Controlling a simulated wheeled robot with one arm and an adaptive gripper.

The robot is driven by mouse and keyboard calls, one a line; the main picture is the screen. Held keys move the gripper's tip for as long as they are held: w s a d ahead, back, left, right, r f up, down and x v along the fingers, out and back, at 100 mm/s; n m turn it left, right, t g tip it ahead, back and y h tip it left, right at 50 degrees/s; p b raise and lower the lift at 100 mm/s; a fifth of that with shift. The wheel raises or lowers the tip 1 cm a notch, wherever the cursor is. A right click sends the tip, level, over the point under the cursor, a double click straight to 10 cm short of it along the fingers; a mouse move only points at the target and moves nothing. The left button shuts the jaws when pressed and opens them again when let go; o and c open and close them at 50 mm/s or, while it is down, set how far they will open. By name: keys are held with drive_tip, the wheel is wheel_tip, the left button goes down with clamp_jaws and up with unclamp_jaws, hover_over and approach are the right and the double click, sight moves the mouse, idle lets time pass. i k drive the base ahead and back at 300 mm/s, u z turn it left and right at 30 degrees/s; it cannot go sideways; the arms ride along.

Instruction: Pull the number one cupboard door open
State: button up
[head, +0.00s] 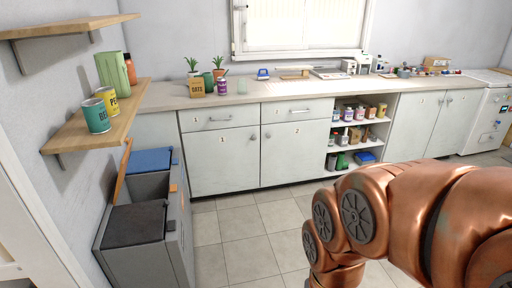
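The cupboard door that seems to bear the small number one (223,165) is the left white door under the counter in the head view. It looks shut, flush with the cabinet front. Its small knob (253,137) is near its upper right edge. A second white door (295,158), with a mark like a two, is shut to its right. My copper arm fills the lower right, well in front of the cabinets. It bends down out of the bottom of the picture, and my gripper is not visible.
A grey bin unit (150,215) with blue and dark lids stands left of the cupboard. Two shut drawers (218,118) sit above the doors. Open shelves (357,132) with jars are further right. The tiled floor (240,235) before the doors is clear.

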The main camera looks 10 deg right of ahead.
sight(224, 160)
drive_tip(key=z, duration=0.9)
drive_tip(key=i, duration=1.3)
drive_tip(key=u, duration=0.65)
drive_tip(key=i, duration=0.85)
drive_tip(key=u, duration=1)
